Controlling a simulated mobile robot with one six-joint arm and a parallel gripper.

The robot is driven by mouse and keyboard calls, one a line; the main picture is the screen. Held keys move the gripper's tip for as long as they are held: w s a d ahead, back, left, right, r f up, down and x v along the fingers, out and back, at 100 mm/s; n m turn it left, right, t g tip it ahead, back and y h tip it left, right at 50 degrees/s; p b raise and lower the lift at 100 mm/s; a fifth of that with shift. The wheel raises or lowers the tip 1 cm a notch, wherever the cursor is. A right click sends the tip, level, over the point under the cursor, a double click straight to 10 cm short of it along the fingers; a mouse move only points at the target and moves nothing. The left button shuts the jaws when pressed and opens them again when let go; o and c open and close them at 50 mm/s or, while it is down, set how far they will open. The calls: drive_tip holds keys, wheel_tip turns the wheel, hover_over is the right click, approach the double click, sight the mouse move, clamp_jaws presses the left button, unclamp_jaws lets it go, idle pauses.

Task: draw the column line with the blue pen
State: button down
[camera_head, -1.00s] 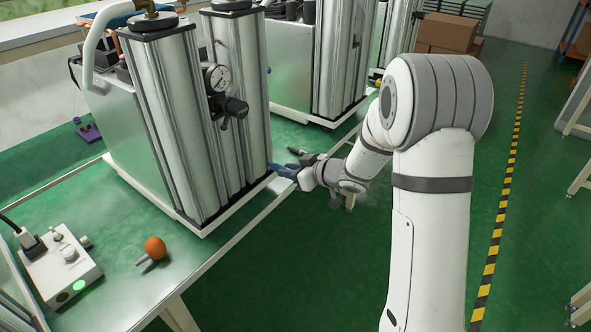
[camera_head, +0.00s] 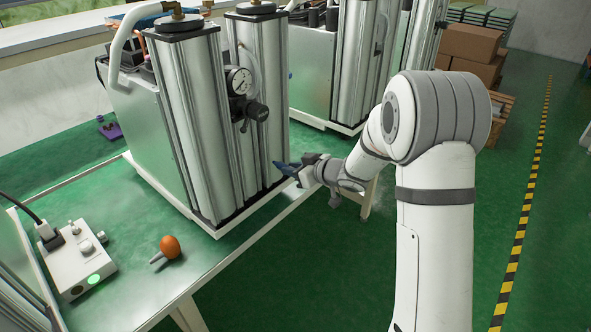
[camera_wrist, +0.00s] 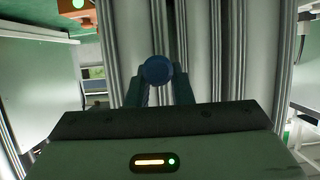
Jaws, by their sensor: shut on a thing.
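Two tall silver sieve columns stand side by side on the table, a left column (camera_head: 190,125) and a right column (camera_head: 262,95). My gripper (camera_head: 284,170) is low by the right column, near the table's edge. In the wrist view my gripper (camera_wrist: 158,92) is shut on the blue pen (camera_wrist: 158,70), whose round blue end points toward the camera. The ribbed silver column face (camera_wrist: 205,50) fills the view behind it. The pen's tip is hidden, so I cannot tell whether it touches the column. No drawn line is visible.
A pressure gauge (camera_head: 239,80) and black knob (camera_head: 256,111) stick out between the columns. A white switch box (camera_head: 78,262) and an orange bulb (camera_head: 170,247) sit on the green tabletop (camera_head: 215,262). Another column unit (camera_head: 352,60) stands behind. The floor on the right is open.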

drive_tip(key=shift+w+a, duration=0.5)
drive_tip(key=shift+a, duration=0.1)
idle(0.4)
drive_tip(key=shift+w+d+p, duration=2.15)
drive_tip(key=shift+w+p, duration=0.65)
drive_tip(key=shift+p, duration=0.05)
drive_tip(key=shift+s+a+b, duration=0.4)
drive_tip(key=shift+s+a, duration=0.7)
drive_tip(key=shift+s, duration=0.35)
drive_tip(key=shift+s+a+b, duration=0.4)
drive_tip(key=shift+s+a, duration=0.7)
drive_tip(key=shift+s, duration=0.3)
drive_tip(key=s+d, duration=0.3)
drive_tip(key=d, duration=0.2)
drive_tip(key=shift+s+p, duration=0.3)
drive_tip(key=shift+s, duration=0.05)
